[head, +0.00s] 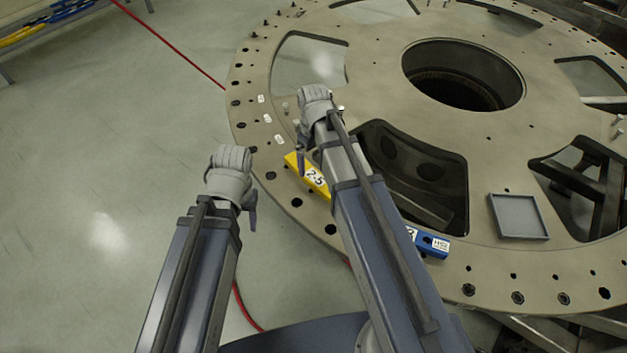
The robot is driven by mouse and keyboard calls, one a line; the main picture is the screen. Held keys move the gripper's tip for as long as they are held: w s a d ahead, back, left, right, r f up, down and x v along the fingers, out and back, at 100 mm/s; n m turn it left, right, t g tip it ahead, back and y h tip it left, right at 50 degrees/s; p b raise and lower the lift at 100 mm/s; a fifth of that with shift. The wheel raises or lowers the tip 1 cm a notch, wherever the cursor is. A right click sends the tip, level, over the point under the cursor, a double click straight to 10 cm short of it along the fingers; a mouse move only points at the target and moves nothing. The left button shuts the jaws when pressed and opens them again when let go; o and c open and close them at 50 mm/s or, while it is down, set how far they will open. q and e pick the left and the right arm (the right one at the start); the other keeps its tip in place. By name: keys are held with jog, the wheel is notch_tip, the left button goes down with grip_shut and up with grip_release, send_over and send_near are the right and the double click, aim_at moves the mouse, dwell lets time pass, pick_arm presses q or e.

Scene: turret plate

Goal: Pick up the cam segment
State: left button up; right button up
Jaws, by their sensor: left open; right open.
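A yellow bar-shaped piece (308,175) marked "2-5" lies on the turret plate (560,95) near its left edge. A blue piece (434,244) with a white label lies on the plate further right. My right forearm hides the stretch between them, so I cannot tell whether they are one part or two, or which is the cam segment. My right gripper (308,122) is open above the plate, just beyond the yellow piece, and I see nothing in it. My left gripper (240,187) is open and empty, left of the plate's rim, over the floor.
A shallow grey tray (518,216) sits on the plate at the right. The plate has large cut-outs, a round central opening (463,75) and bolt holes along the rim. A red cable (170,45) crosses the open floor at left.

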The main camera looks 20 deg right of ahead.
aim_at(316, 177)
pick_arm(q)
jog(key=shift+f+b, duration=0.35)
jog(key=shift+f, duration=0.4)
pick_arm(e)
jog(key=shift+f, duration=0.75)
jog(key=shift+d+f, duration=0.1)
jog(key=f+b, duration=0.5)
jog(key=shift+s+d, duration=0.2)
jog(key=shift+s, duration=0.05)
pick_arm(q)
notch_tip(316, 177, down, 5)
jog(key=shift+f, duration=0.1)
pick_arm(e)
grip_shut()
